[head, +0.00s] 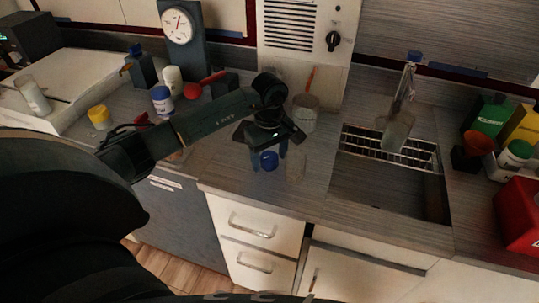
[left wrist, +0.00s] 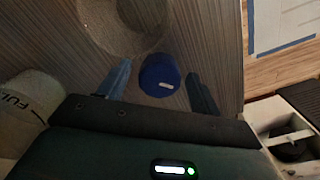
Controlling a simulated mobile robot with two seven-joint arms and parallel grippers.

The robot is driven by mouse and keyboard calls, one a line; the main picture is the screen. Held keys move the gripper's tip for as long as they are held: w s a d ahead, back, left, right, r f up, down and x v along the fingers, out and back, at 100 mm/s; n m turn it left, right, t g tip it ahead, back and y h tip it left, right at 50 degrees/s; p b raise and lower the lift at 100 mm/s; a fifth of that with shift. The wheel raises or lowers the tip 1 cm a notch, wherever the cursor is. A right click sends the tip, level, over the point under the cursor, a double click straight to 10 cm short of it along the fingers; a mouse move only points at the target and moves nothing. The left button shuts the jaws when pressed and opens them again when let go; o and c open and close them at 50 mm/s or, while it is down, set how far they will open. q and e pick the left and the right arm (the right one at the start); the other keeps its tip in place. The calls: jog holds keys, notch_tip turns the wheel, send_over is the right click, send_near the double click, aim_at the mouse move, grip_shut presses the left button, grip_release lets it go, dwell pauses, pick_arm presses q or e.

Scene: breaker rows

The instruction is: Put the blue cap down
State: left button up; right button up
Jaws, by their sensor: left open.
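The blue cap (head: 269,160) is near the front edge of the grey wood-grain counter (head: 320,198), left of the sink. In the left wrist view the cap (left wrist: 159,75) is between the two blue fingers, with a gap showing on each side. My left gripper (head: 268,155) is open and points down around the cap. Whether the cap's underside touches the counter is hard to tell. My right gripper is not in view.
A clear glass (head: 296,167) stands close to the right of the cap. A pale container (head: 305,113) is behind the gripper. The sink (head: 390,187) with a wire rack lies to the right. Bottles and a yellow-capped jar (head: 99,117) stand at the left.

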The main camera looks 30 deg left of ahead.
aim_at(270, 157)
pick_arm(q)
notch_tip(270, 157, up, 12)
jog(key=b, duration=0.1)
jog(key=shift+r, duration=0.2)
dwell(0.3)
jog(key=shift+d+f, duration=0.1)
dwell(0.4)
